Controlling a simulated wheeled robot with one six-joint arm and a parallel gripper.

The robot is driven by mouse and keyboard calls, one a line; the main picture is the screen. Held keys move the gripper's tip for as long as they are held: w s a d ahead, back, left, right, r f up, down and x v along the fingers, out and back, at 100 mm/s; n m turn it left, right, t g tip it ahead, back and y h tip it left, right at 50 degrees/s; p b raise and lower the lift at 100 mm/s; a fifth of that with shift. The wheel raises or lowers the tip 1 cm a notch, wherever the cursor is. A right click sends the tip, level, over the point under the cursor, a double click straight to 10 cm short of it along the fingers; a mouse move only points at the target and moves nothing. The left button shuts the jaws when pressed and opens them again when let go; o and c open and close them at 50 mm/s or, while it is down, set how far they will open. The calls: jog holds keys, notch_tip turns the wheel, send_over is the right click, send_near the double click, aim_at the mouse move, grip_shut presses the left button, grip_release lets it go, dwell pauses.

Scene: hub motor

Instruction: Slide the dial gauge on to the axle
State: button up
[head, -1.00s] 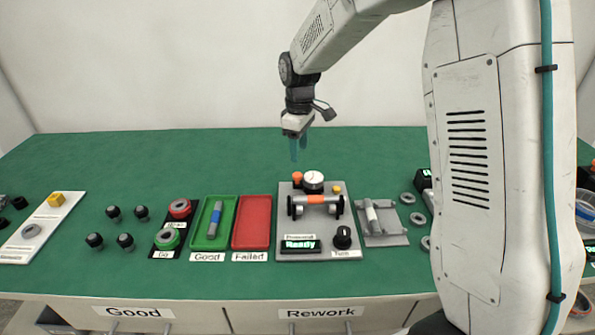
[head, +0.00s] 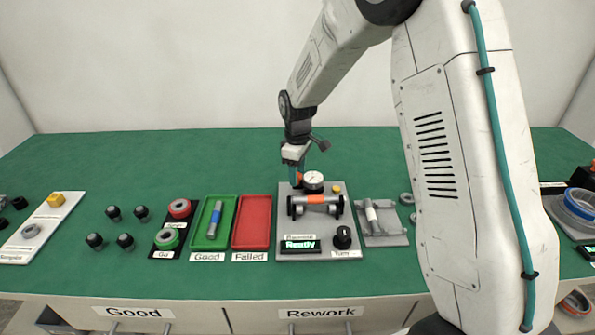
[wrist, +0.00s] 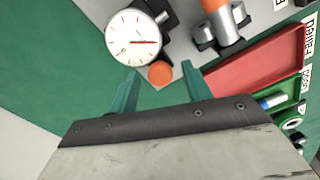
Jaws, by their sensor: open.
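The dial gauge (head: 313,180) has a white face with a red needle and stands at the back of the grey fixture plate (head: 284,247). An orange knob (wrist: 161,73) sits beside it. The axle (head: 316,200), with an orange middle and dark ends, rests across the plate in front of the gauge; part of it shows in the wrist view (wrist: 219,22).
A display (head: 300,244) reading Ready and a black knob (head: 342,237) are at the plate's front. Left are the red tray (head: 252,241) and green tray (head: 210,243), which holds a blue-banded axle. A grey holder (head: 382,238) stands right. The back of the table is clear.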

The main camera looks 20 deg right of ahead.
grip_shut()
jog(key=shift+s+a, duration=0.25)
jog(key=shift+s, duration=0.6)
jog(key=shift+s+a, duration=0.25)
jog(key=shift+s, duration=0.55)
grip_release()
jog(key=shift+r, duration=0.15)
notch_tip(320, 180, up, 8)
jog(key=shift+f, duration=0.2)
